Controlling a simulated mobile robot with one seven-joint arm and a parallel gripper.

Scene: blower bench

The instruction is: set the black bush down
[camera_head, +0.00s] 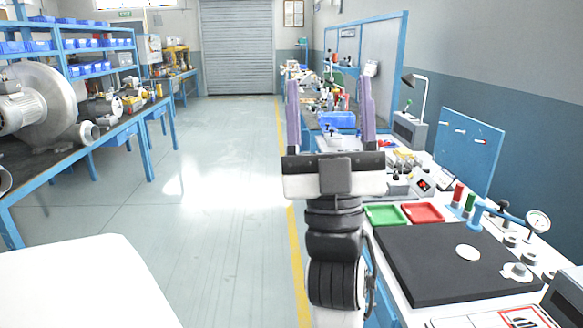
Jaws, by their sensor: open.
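My gripper (330,84) is raised in the middle of the picture, left of the right-hand bench. Its two purple fingers stand wide apart and point away down the room, with nothing seen between them. I cannot make out the black bush in this view. It may be hidden behind my gripper and arm or be too small to tell. A black mat (425,270) lies on the near bench, with a flat pale disc (467,252) and a small pale fitting (516,272) on it.
A green tray (385,215) and a red tray (423,213) lie behind the mat. A dial gauge (538,222), red and green cylinders and a blue upright board (468,150) stand at the right. A large blower (45,105) is on the left bench. The aisle floor is clear.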

